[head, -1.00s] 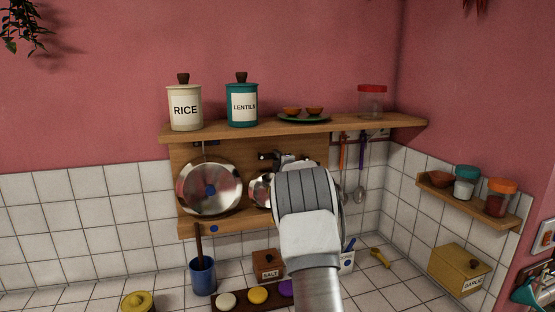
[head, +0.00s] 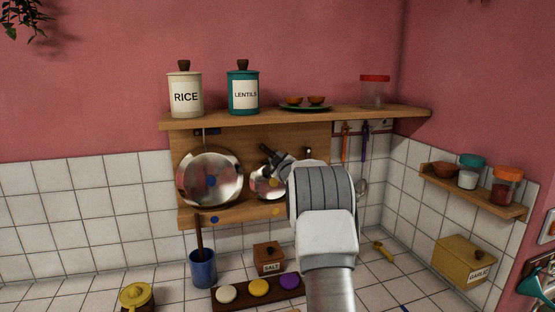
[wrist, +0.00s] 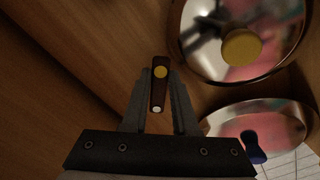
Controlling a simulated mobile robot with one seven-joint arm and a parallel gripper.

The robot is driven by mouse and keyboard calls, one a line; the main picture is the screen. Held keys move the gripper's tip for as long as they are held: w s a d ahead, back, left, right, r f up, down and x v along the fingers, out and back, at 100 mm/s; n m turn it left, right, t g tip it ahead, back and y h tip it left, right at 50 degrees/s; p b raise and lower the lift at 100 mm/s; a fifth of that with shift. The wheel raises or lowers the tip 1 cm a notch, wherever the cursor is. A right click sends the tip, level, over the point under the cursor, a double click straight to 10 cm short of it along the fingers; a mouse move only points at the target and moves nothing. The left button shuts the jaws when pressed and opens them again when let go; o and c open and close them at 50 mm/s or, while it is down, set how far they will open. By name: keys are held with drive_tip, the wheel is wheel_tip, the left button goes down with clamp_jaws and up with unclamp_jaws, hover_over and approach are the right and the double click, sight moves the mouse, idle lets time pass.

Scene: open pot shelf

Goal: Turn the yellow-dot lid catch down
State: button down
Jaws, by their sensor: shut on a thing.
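The yellow-dot catch (wrist: 158,92) is a small dark brown bar with a yellow dot at one end and a pale dot at the other. In the wrist view it lies between the two fingers of my gripper (wrist: 161,76), which is shut on it. In the head view my gripper (head: 266,151) is at the upper edge of the yellow-knob lid (head: 262,189), and I cannot make out the catch there. The lid also shows in the wrist view (wrist: 205,62). My wrist hides the rack's right part.
A larger blue-knob lid (head: 225,196) hangs to the left. The shelf (head: 345,117) above holds jars and a plate. Utensils (head: 345,147) hang to the right. A blue pot (head: 203,271), a salt box (head: 268,259) and a yellow-lidded pot (head: 136,298) stand below.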

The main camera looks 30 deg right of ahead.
drive_tip(key=m, duration=0.2)
drive_tip(key=a+f+m+b, duration=0.1)
drive_tip(key=a+m, duration=0.1)
drive_tip(key=m, duration=0.1)
drive_tip(key=shift+w+f+m+b, duration=0.25)
drive_tip(key=shift+m+b, duration=0.05)
drive_tip(key=shift+b, duration=0.1)
drive_tip(key=shift+w+a+f+m+b, duration=0.1)
drive_tip(key=shift+a+m+b, duration=0.3)
drive_tip(key=shift+m, duration=0.65)
drive_tip(key=shift+w+a+m+b, duration=0.15)
drive_tip(key=shift+a+m, duration=0.3)
drive_tip(key=shift+m, duration=0.6)
drive_tip(key=c, duration=0.7)
unclamp_jaws()
drive_tip(key=shift+s, duration=0.15)
drive_tip(key=b+v, duration=0.3)
drive_tip(key=v, duration=1.4)
drive_tip(key=shift+s, duration=0.1)
